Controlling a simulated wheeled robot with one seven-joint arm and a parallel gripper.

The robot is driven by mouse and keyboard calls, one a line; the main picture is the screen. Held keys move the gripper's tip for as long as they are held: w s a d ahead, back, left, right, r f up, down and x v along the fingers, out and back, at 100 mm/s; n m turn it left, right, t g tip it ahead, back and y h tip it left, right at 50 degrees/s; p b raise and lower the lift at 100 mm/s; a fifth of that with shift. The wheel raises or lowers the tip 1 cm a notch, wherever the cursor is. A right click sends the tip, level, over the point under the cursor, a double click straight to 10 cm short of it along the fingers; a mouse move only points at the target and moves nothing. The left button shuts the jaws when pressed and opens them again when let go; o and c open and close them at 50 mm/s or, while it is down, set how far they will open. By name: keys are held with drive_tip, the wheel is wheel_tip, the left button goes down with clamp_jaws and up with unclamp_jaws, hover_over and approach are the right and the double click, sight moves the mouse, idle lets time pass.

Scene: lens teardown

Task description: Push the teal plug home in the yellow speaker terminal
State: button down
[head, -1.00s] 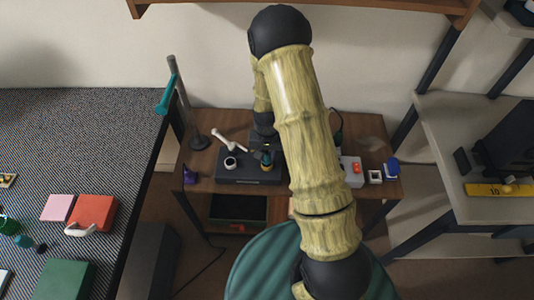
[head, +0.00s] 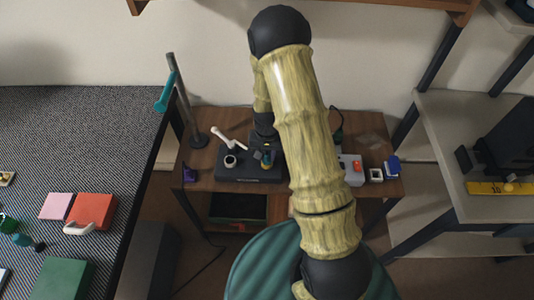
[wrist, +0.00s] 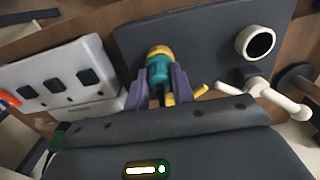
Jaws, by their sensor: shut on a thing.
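The teal plug (wrist: 159,74) is between the two grey-purple fingers of my gripper (wrist: 158,90) in the wrist view. My gripper is shut on it. The plug's far end meets the yellow speaker terminal (wrist: 159,50) on a dark plate (wrist: 200,38). I cannot tell how deep the plug sits. In the head view, the terminal and plug are a small yellow and teal patch (head: 267,163) on the dark plate (head: 240,179), just below my gripper (head: 265,152), and partly hidden by it.
On the plate, a white-rimmed ring (wrist: 256,42) and a white lever (wrist: 262,88) stand near the terminal. A white panel with dark switches (wrist: 65,80) is on the other side. A grey post (head: 183,95) rises at the table's left.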

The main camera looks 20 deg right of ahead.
drive_tip(key=shift+f, duration=0.2)
drive_tip(key=c, duration=1.1)
unclamp_jaws()
wheel_tip(320, 180, up, 18)
drive_tip(key=shift+f+p, duration=0.25)
drive_tip(key=shift+p, duration=0.05)
